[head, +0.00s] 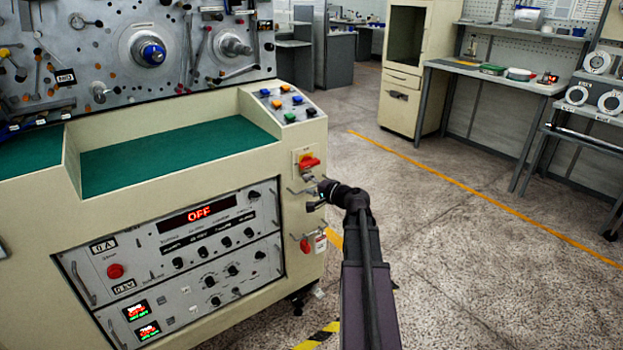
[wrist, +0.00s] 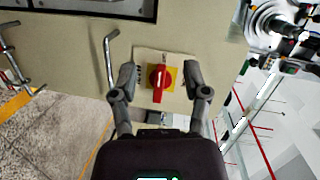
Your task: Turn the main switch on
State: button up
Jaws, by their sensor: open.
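The main switch (head: 308,161) is a red rotary handle on a yellow plate, on the right end of the cream console. In the wrist view the switch (wrist: 158,80) sits centred, its red handle running nearly up and down the picture. My gripper (wrist: 160,76) is open, with one finger on each side of the switch and a visible gap to the handle. In the head view my gripper (head: 317,192) is beside the console end, just below the switch, and its fingertips are hard to make out. The console display (head: 199,214) reads OFF in red.
Metal bar handles stick out around the switch; one (wrist: 109,58) stands close to the left finger in the wrist view. A red knob (head: 305,246) is lower on the console end. Coloured buttons (head: 287,103) are on top. The floor to the right is clear.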

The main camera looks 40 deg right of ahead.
aim_at(312, 165)
jog(key=s+d+m+t+h+b, duration=0.2)
jog(key=d+m+h, duration=0.1)
jog(key=d, duration=0.6)
jog(key=shift+s+f+m+b, duration=0.2)
jog(key=shift+f+m+b, duration=0.1)
jog(key=shift+f, duration=0.15)
jog(key=shift+w, duration=0.1)
jog(key=w, duration=1.3)
jog(key=shift+w, duration=0.35)
grip_shut()
